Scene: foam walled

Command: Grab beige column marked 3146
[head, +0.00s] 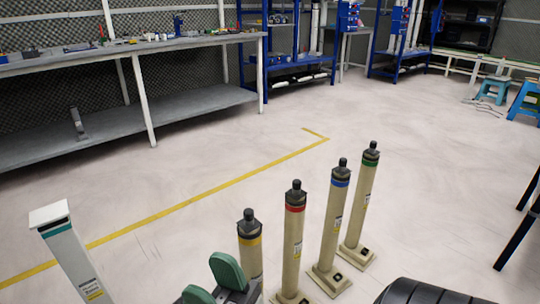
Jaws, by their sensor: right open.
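Four beige columns stand upright on square feet in a slanting row: one with a yellow band (249,256), one with a red band (293,245), one with a blue band (333,230) and one with a green band (361,205). Each has a dark knob on top. Their labels are too small to read, so I cannot tell which is marked 3146. My right gripper (213,284), with green pads, is open at the bottom edge, in front and to the left of the yellow-banded column, hiding its lower part. I see nothing between the pads. My left gripper is out of view.
A white post (72,258) with a teal band stands at lower left. A yellow line (200,196) crosses the pale floor behind the columns. A long grey workbench (130,50) stands at the upper left, blue shelving (292,45) at the back. The middle floor is clear.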

